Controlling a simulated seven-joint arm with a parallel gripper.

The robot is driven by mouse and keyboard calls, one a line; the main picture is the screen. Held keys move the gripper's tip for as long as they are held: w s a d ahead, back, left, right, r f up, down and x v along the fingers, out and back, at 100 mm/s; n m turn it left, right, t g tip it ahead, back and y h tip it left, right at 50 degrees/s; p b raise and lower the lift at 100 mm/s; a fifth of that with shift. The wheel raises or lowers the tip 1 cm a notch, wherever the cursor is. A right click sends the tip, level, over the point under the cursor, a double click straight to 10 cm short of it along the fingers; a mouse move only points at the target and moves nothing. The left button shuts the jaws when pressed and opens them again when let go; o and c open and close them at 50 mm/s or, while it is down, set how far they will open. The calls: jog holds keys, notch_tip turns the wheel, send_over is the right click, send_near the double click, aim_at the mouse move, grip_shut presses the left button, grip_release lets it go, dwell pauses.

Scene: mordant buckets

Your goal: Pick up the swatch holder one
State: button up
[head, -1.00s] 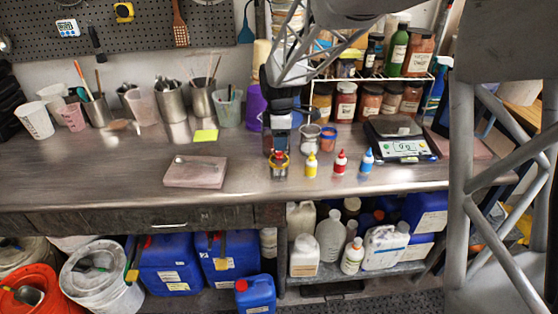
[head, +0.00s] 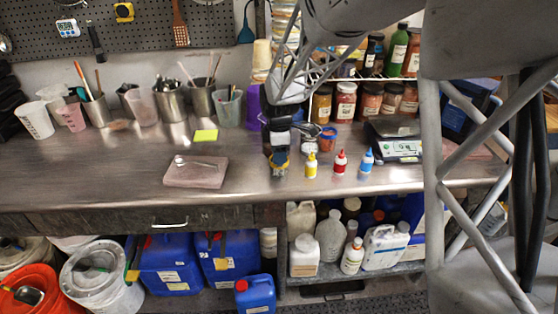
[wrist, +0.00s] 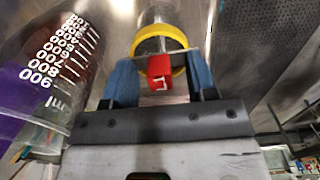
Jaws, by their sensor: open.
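A red block (wrist: 160,70) with a white mark on its face, which looks like the swatch holder, shows in the wrist view. It stands at the near side of a yellow-rimmed round container (wrist: 183,52). My gripper (wrist: 160,82) is open, with one blue finger on each side of the block and rim; I cannot tell whether either finger touches. In the head view my gripper (head: 278,168) points down at the bench, left of the small bottles. It hides most of the container there, and I cannot make out the block.
A yellow bottle (head: 311,165), a red bottle (head: 340,162) and a blue bottle (head: 367,160) stand close to the right. A scale (head: 397,150) is further right. A pinkish slab (head: 196,176) lies to the left. A clear graduated beaker (wrist: 60,70) is close in the wrist view.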

grip_shut()
dwell(0.4)
jog(key=shift+r, duration=0.1)
jog(key=shift+r, duration=4.95)
jog(key=shift+w+d, duration=0.1)
jog(key=w+d, duration=0.7)
jog(key=d, duration=0.2)
jog(key=w+d+r, duration=0.1)
jog(key=w+d, duration=0.5)
jog(key=d, duration=0.4)
jog(key=shift+w+r, duration=0.3)
jog(key=shift+w, duration=0.1)
